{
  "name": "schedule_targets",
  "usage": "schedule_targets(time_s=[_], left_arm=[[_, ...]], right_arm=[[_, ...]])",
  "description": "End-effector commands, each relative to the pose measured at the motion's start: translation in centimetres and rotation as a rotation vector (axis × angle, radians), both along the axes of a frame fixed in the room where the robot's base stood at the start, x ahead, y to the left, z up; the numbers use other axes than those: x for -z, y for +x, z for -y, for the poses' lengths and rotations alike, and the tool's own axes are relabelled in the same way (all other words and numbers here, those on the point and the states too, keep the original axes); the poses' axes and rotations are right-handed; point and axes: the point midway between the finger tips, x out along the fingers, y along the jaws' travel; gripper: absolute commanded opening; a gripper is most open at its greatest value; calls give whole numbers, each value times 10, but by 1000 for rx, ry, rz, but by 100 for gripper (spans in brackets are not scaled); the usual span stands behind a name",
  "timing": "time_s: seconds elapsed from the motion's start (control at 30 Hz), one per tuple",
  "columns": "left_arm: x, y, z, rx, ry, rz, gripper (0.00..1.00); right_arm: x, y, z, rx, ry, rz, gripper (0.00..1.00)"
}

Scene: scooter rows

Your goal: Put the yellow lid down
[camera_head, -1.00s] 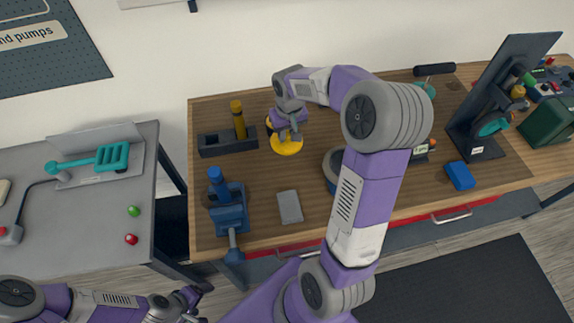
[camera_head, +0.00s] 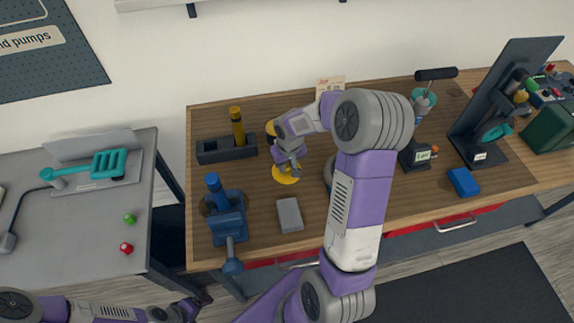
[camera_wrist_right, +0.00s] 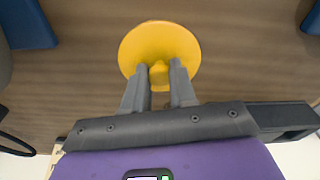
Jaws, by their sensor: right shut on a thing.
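The yellow lid (camera_head: 284,177) is a round disc with a small knob. It is over the wooden workbench (camera_head: 262,186), left of centre. My right gripper (camera_head: 287,167) is shut on its knob from above and hides part of it. In the right wrist view the two fingertips (camera_wrist_right: 159,72) grip the knob, and the lid's disc (camera_wrist_right: 158,38) spreads beyond them. I cannot tell whether the lid touches the bench. A yellow and dark object (camera_head: 270,127) stands just behind the gripper, partly hidden. My left gripper (camera_head: 188,306) is at the lower edge, its fingers unclear.
A grey block (camera_head: 289,215) lies in front of the lid. A blue vise (camera_head: 227,215) stands front left, a dark holder with a yellow cylinder (camera_head: 238,128) back left. A dark round object beside my right forearm is partly hidden. Bare wood lies left of the lid.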

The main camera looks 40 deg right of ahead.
Motion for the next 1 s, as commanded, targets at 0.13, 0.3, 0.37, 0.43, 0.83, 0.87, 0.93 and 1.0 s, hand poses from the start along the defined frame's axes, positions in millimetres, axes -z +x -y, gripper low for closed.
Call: schedule_targets(time_s=[0.13,0.3,0.37,0.43,0.83,0.87,0.93,1.0], left_arm=[[-1,0,0,0,0,0,82],[4,0,0,0,0,0,82],[3,0,0,0,0,0,82],[3,0,0,0,0,0,82],[0,0,0,0,0,0,82],[-2,0,0,0,0,0,82],[-3,0,0,0,0,0,82],[-6,0,0,0,0,0,82]], right_arm=[[-1,0,0,0,0,1,0],[3,0,0,0,0,1,0],[3,0,0,0,0,1,32],[2,0,0,0,0,1,43],[-1,0,0,0,0,1,51],[-2,0,0,0,0,1,51],[-11,0,0,1,-2,3,51],[-24,-1,0,1,-2,6,51]])
